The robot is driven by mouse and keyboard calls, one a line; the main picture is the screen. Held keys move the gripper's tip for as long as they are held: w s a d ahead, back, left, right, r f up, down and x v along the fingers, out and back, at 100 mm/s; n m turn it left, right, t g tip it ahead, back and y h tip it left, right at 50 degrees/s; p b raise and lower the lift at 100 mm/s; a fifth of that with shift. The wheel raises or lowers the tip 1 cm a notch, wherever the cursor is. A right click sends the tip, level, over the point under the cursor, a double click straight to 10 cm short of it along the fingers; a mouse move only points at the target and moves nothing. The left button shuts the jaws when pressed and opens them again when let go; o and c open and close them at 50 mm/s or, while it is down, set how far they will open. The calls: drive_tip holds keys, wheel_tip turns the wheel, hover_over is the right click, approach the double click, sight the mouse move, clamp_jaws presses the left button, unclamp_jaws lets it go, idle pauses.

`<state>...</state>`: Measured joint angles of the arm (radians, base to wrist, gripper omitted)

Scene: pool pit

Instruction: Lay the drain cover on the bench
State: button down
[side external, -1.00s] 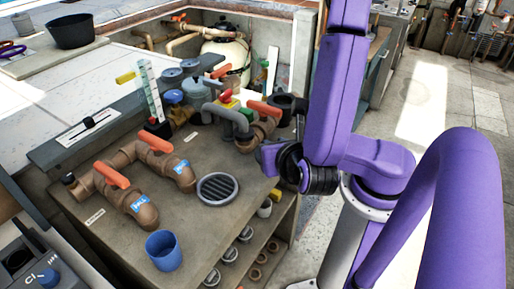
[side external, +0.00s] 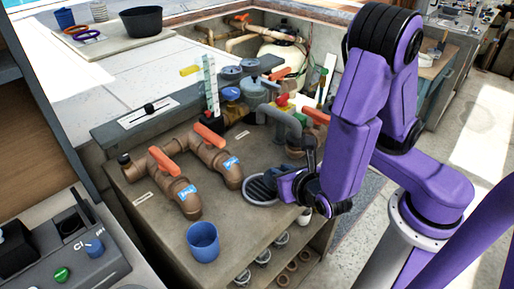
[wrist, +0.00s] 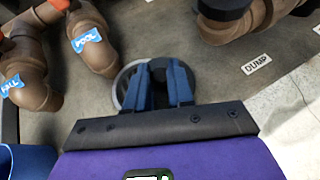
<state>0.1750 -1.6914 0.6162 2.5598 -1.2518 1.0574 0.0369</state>
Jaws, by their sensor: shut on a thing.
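The drain cover (side external: 259,194) is a round, dark slatted grate with a pale rim, on or just over the brown bench top (side external: 165,238), right of the pipe labelled POOL. My gripper (side external: 278,186) reaches it from the right and is shut on it, fingers pointing down. In the wrist view the two blue fingers (wrist: 160,72) cover much of the cover, and its pale rim (wrist: 119,86) shows at the left. I cannot tell whether the cover is lifted or tilted, and the place under it is hidden.
Brown pipes with orange handles (side external: 208,138) stand left of the cover, and more pipework (side external: 285,122) stands behind it. A blue cup (side external: 203,243) stands near the front edge. Bare bench top lies between cup and cover. Open shelves (side external: 270,262) are below.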

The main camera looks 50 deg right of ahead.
drive_tip(key=w+d, duration=0.2)
drive_tip(key=w, duration=0.2)
drive_tip(key=w+d, duration=0.1)
drive_tip(key=w, duration=0.4)
drive_tip(key=w+d, duration=0.2)
drive_tip(key=w, duration=0.2)
drive_tip(key=shift+w+d, duration=0.35)
drive_tip(key=shift+f, duration=1.7)
drive_tip(key=shift+f, duration=0.1)
drive_tip(key=c, duration=1)
unclamp_jaws()
drive_tip(key=shift+s+a+r, duration=0.15)
drive_tip(key=shift+r, duration=0.1)
drive_tip(key=v, duration=1.1)
drive_tip(key=shift+s+r, duration=0.1)
drive_tip(key=shift+s, duration=0.05)
drive_tip(key=shift+a, duration=0.1)
